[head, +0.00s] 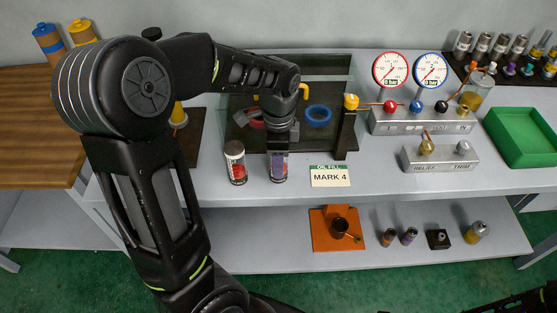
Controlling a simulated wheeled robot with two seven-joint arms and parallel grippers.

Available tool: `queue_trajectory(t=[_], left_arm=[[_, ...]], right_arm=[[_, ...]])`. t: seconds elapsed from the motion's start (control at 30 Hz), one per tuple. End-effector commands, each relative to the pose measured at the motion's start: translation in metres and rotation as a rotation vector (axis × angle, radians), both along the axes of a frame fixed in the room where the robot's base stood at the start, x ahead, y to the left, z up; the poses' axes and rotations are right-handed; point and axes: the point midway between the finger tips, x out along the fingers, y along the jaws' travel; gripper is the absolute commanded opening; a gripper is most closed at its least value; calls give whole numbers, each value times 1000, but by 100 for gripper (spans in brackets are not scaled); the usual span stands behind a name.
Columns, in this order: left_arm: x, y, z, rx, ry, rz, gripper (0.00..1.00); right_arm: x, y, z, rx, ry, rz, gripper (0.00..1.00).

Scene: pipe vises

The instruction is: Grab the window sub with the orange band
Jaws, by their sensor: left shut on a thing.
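My left gripper (279,152) reaches down over the bench's front part and is shut on a small jar-like cylinder (278,174) with a purplish body and some red low down. The fingers hide much of it, and I cannot tell whether it is clear of the bench. On the lower shelf stand a small cylinder with an orange-brown tone (388,237) and one with a purple tone (408,236). A larger metal cylinder with a yellowish band (476,232) stands further right. I cannot tell for sure which one is the window sub with the orange band. My right gripper is out of view.
A similar jar with red contents (235,162) stands just left of my gripper. A MARK 4 card (330,176) lies right. Behind are a dark tray (328,88), a gauge block (420,120) and a relief block (440,158). A green bin (522,135) is at right.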

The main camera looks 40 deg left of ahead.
Motion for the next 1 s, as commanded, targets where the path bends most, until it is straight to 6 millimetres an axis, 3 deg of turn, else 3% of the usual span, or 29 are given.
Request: queue_trajectory(t=[0.27,0.7,1.0], left_arm=[[2,0,14,1,-4,0,0],[1,0,90,1,-4,0,0],[0,0,101,0,-2,0,0]], right_arm=[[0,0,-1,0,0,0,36],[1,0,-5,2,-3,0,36],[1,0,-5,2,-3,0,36]])
